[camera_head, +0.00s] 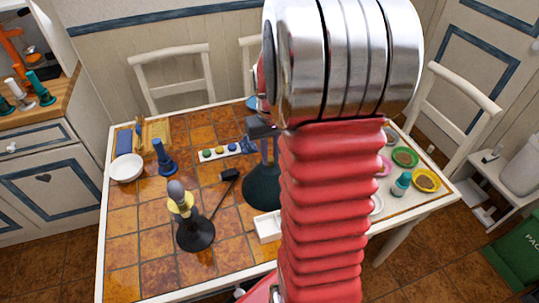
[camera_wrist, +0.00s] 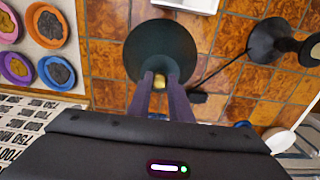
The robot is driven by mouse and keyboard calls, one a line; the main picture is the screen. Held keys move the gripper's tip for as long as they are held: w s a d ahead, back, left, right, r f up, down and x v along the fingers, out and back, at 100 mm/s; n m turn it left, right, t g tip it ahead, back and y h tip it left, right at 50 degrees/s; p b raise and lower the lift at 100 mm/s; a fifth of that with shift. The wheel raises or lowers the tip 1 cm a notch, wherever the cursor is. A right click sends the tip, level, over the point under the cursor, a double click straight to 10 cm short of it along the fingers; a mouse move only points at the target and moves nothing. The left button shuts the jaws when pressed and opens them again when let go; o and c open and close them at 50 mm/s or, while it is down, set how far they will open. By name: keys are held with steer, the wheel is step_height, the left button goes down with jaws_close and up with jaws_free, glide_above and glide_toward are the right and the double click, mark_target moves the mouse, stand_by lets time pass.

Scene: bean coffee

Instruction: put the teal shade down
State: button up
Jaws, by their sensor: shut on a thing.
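The teal shade (camera_head: 262,188) is a dark cone in the middle of the tiled table, partly hidden behind my arm in the head view. In the wrist view the shade (camera_wrist: 147,48) shows as a round dark disc with a small brass-coloured piece at its near edge. My gripper (camera_wrist: 160,84) is shut on the shade at that piece; it also shows in the head view (camera_head: 264,142), above the shade. I cannot tell whether the shade's rim touches the tabletop. The lamp base (camera_head: 195,234), black with a yellow collar and grey bulb, stands upright to the left.
A black plug (camera_head: 230,174) and its cord lie between lamp and shade. A white tray (camera_head: 268,229) is close in front of the shade. Coloured bowls (camera_wrist: 56,73) stand to the right in the head view. A white bowl (camera_head: 126,168) is far left. Front-left tiles are clear.

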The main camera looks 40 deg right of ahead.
steer(key=o, duration=0.9)
step_height(320, 180, up, 12)
steer(key=shift+r, duration=0.1)
stand_by(0.5)
stand_by(0.6)
steer(key=s+a+r+n+t, duration=0.1)
steer(key=s+a+t, duration=0.1)
steer(key=a, duration=0.6)
steer(key=s+a+r+n+t, duration=0.1)
steer(key=s+a, duration=0.3)
steer(key=a, duration=0.4)
steer(key=s+a+r+n+t, duration=0.1)
steer(key=s+a, duration=0.3)
steer(key=a, duration=0.4)
steer(key=shift+a+r+n+t, duration=0.25)
steer(key=shift+a+n+t, duration=0.15)
steer(key=shift+n+t, duration=0.4)
